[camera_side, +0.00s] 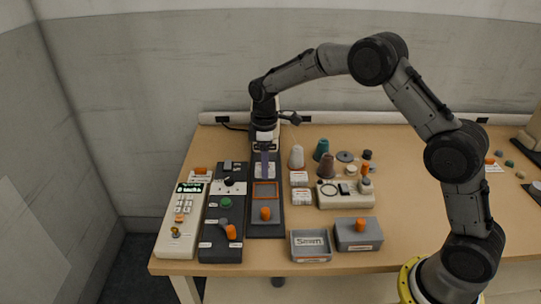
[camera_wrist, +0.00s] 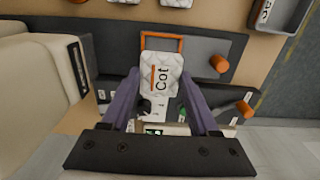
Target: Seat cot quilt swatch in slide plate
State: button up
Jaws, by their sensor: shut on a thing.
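My gripper (camera_side: 265,158), with purple fingers, points down over the dark panel at the middle of the bench. In the wrist view my gripper (camera_wrist: 159,78) is shut on the cot quilt swatch (camera_wrist: 163,82), a pale quilted piece reading "Cot" with an orange stripe. The swatch (camera_side: 265,170) is partly hidden by the fingers in the side view. The slide plate's orange-outlined frame (camera_side: 265,190) lies just nearer the bench's front edge than the swatch. In the wrist view the swatch covers the lower part of the orange frame (camera_wrist: 162,36). I cannot tell its height above the panel.
An orange knob (camera_side: 265,213) stands on the panel in front of the frame. A control box (camera_side: 222,210) and a white keypad unit (camera_side: 180,218) stand to the left. White swatches (camera_side: 300,180), thread cones (camera_side: 326,164) and grey bins (camera_side: 311,246) are to the right.

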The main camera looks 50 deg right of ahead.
jog(key=shift+f, duration=2.35)
jog(key=shift+f, duration=0.9)
jog(key=o, duration=1.4)
jog(key=shift+o, duration=0.4)
jog(key=shift+r, duration=0.1)
jog(key=shift+r, duration=3.9)
